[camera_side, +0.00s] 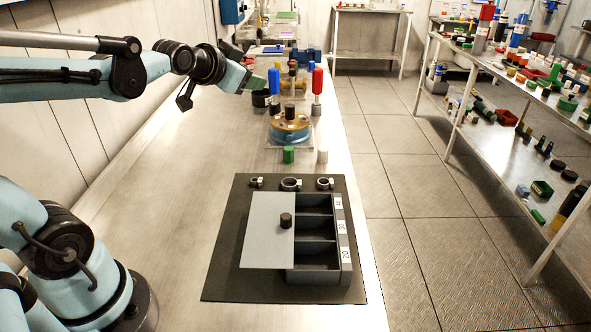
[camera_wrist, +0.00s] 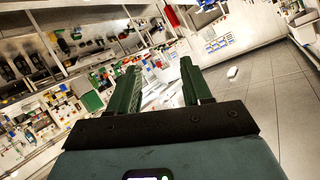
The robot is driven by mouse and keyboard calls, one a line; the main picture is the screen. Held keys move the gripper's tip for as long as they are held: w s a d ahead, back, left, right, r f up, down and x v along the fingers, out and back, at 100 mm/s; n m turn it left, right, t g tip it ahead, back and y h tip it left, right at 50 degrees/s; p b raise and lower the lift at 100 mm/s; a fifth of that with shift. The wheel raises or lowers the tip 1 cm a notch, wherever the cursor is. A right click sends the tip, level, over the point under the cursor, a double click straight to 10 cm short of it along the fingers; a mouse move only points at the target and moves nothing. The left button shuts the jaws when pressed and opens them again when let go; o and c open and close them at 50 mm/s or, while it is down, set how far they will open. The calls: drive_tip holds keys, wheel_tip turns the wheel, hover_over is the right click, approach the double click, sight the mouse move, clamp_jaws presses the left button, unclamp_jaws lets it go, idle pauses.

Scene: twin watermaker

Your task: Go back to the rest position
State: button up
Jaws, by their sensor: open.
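My gripper (camera_wrist: 160,88) is open in the wrist view, with its two green fingers apart and nothing between them. In the side view my gripper (camera_side: 262,88) is at the upper middle, raised over the far part of the bench. It is close in the picture to the blue-topped and red-topped items; I cannot tell the exact gap. The wrist view looks out toward shelves and floor, away from the bench top.
A dark mat (camera_side: 225,270) on the bench bears a grey box with compartments (camera_side: 318,277), its lid (camera_side: 268,235) partly covering it, and several rings. Shelves (camera_side: 500,75) stand right. The left bench is clear.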

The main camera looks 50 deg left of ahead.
drive_tip(key=s+a+r+n+t+y, duration=0.2)
drive_tip(key=s+a+r+t+y, duration=0.1)
drive_tip(key=a+r, duration=0.15)
drive_tip(key=s+d+f+g+h, duration=0.3)
drive_tip(key=s+d+f+g, duration=0.1)
drive_tip(key=d+f, duration=0.4)
drive_tip(key=s+d+f+m+g+h, duration=0.1)
drive_tip(key=s+d+f+g+h, duration=0.3)
drive_tip(key=d+f, duration=0.3)
drive_tip(key=shift+s+d+f, duration=0.4)
drive_tip(key=shift+s+d, duration=0.1)
drive_tip(key=shift+d, duration=0.6)
drive_tip(key=shift+o, duration=0.3)
